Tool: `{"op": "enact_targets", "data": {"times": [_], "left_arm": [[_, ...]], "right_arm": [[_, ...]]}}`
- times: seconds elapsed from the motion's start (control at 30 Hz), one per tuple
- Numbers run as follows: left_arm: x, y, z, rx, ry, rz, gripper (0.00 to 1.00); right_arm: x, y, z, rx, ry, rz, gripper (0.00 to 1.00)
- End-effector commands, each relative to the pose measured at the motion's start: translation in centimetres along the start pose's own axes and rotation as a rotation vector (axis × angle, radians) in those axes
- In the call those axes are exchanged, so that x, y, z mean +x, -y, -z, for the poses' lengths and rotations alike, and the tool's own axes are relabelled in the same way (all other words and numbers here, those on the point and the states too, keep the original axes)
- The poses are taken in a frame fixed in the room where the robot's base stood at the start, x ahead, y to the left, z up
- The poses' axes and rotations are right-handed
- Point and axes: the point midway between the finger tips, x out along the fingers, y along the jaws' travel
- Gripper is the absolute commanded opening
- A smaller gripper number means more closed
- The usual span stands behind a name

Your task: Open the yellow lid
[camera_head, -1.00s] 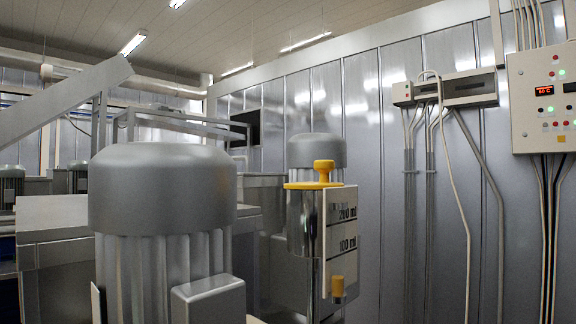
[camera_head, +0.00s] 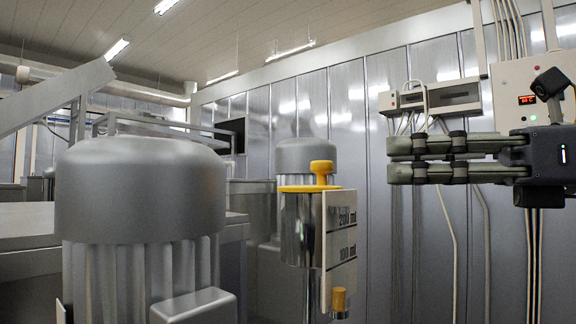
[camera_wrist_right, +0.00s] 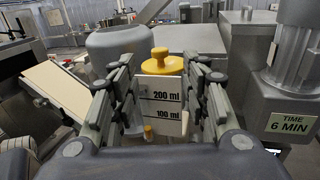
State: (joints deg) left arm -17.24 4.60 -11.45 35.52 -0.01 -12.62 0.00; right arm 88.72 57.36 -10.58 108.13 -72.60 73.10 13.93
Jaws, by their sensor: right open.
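The yellow lid (camera_head: 313,186) with its round knob sits on top of a shiny metal cylinder (camera_head: 300,240). A white panel marked 200 ml and 100 ml (camera_head: 341,240) is on the cylinder's side, with a small yellow part (camera_head: 339,299) low on it. In the head view my right gripper (camera_head: 390,158) is to the right of the lid and a little higher, apart from it. In the right wrist view the lid (camera_wrist_right: 162,66) shows beyond and between the open fingers of the right gripper (camera_wrist_right: 165,85), with nothing between them. My left gripper is not in view.
A large grey motor housing (camera_head: 140,190) stands at the left front. Another grey dome (camera_head: 310,155) is behind the lid. Control boxes (camera_head: 430,97) and cables are on the metal wall at right.

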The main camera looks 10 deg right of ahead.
Motion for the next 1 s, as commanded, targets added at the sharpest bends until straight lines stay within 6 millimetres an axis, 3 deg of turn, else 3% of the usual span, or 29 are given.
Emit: {"op": "enact_targets", "data": {"times": [0.17, 0.5, 0.7, 1.0], "left_arm": [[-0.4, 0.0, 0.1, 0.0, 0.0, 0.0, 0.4], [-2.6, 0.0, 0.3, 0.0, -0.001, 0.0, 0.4], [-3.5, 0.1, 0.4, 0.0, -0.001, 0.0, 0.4], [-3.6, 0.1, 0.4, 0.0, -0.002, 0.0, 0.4]], "right_arm": [[0.6, -0.3, -0.2, -0.024, -0.006, 0.019, 0.43], [6.9, -0.2, -0.4, -0.021, -0.006, 0.013, 0.43], [9.5, -0.2, -0.3, -0.02, -0.003, 0.014, 0.43], [10.5, -0.1, -0.1, -0.02, -0.003, 0.015, 0.43]]}}
